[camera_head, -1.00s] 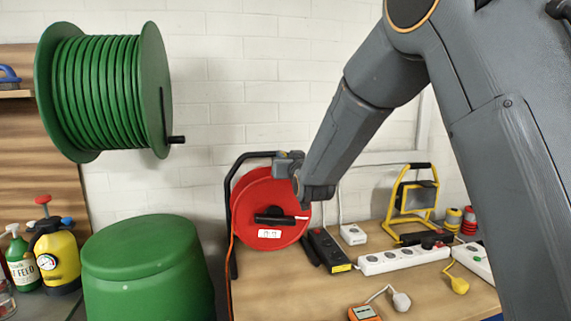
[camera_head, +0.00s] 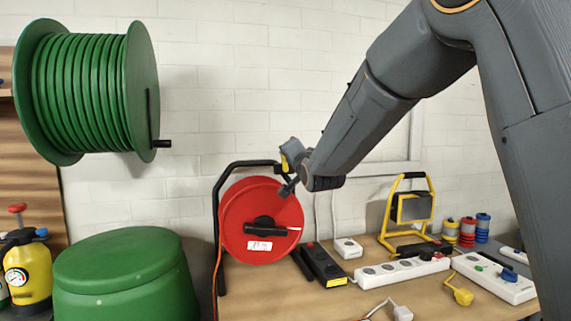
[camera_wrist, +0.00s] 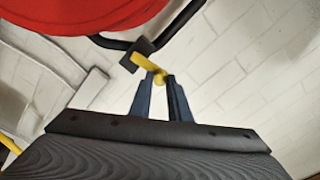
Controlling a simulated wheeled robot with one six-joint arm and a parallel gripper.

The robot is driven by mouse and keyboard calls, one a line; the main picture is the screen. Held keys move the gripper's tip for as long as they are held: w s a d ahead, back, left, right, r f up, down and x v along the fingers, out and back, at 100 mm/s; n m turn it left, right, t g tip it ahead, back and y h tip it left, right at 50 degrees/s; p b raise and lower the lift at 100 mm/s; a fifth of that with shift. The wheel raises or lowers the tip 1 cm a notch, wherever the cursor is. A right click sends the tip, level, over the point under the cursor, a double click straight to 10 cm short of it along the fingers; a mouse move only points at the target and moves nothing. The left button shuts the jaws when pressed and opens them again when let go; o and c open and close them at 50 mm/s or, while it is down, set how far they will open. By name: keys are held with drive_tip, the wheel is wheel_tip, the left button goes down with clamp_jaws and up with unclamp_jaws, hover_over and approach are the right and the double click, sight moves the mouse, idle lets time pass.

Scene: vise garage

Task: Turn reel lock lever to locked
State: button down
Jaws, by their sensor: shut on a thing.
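The cable reel has a red drum (camera_head: 243,205) in a black tube frame (camera_head: 216,200). It stands at the left end of the workbench. A small yellow lever (camera_head: 284,164) sits at the upper right of the frame. In the wrist view the yellow lever (camera_wrist: 146,63) sticks out from a black block (camera_wrist: 138,52) on the frame tube. My gripper (camera_wrist: 160,80) is shut on the lever's rounded end. In the head view my gripper (camera_head: 290,158) is at the lever, partly hidden by my wrist. I cannot read any lock marking.
A black crank (camera_head: 266,229) and white label (camera_head: 259,246) are on the drum. Power strips (camera_head: 402,270) and a yellow work lamp (camera_head: 408,210) stand to the right. A green bin (camera_head: 120,275) is at left. A white wall is close behind.

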drive_tip(key=shift+w+d+m+b, duration=0.1)
drive_tip(key=shift+d+m+b, duration=0.3)
drive_tip(key=shift+m, duration=0.5)
drive_tip(key=c, duration=1.6)
unclamp_jaws()
drive_tip(key=shift+d, duration=0.1)
drive_tip(key=shift+c, duration=0.2)
drive_tip(key=b+v, duration=0.1)
drive_tip(key=v, duration=0.6)
drive_tip(key=shift+s, duration=0.4)
drive_tip(key=shift+d, duration=0.1)
